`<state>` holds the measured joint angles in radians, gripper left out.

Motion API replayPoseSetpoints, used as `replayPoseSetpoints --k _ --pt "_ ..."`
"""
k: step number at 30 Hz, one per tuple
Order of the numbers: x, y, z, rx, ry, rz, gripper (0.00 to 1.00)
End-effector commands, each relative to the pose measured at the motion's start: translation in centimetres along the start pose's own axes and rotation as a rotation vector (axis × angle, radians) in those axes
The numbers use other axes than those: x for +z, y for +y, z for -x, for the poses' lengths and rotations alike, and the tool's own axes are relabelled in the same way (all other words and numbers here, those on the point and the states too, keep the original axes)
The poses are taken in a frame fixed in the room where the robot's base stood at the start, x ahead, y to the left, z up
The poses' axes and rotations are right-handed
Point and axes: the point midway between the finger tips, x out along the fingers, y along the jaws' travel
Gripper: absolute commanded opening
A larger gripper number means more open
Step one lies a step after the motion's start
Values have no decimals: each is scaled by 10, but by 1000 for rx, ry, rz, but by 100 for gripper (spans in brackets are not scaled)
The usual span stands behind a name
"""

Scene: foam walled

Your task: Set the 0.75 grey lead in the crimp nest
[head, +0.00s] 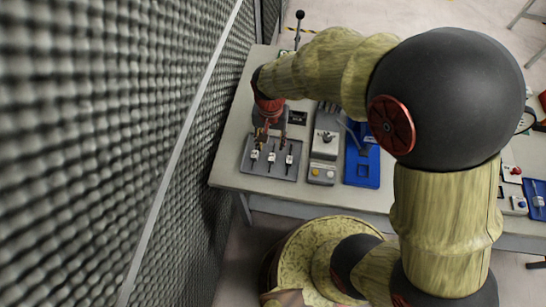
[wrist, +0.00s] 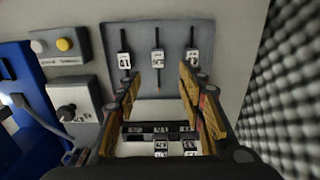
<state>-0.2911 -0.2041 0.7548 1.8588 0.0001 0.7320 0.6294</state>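A dark grey tray (head: 280,171) on the bench holds three leads with white tags, side by side: one at left (head: 255,155), one in the middle (head: 271,157) and one at right (head: 289,160). They also show in the wrist view as a left lead (wrist: 125,61), a middle lead (wrist: 158,58) and a right lead (wrist: 191,59). The tag text is too small to tell which is 0.75. My gripper (wrist: 160,78) is open and empty above the tray, fingers pointing towards the leads. I cannot pick out the crimp nest with certainty.
A grey lever unit (head: 325,143) with a button box (head: 321,173) stands right of the tray. A blue fixture (head: 362,170) is beyond it. A dark rack (wrist: 150,130) with white-tagged pieces shows between my fingers. A foam wall (head: 90,130) runs close along the left.

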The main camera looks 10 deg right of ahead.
Motion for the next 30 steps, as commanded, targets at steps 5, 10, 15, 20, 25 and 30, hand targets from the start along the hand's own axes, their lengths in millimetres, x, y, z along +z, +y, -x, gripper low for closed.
replayPoseSetpoints --k 5,10,15,20,25,30 --pt "0 1 -16 1 -2 -12 39" --pt "0 1 -30 0 0 -11 39" --pt "1 2 -48 2 -2 -11 39" --pt "1 2 -72 2 -2 -11 39" --pt "0 2 -78 0 0 -10 39" --pt "0 2 -77 0 0 -10 37"
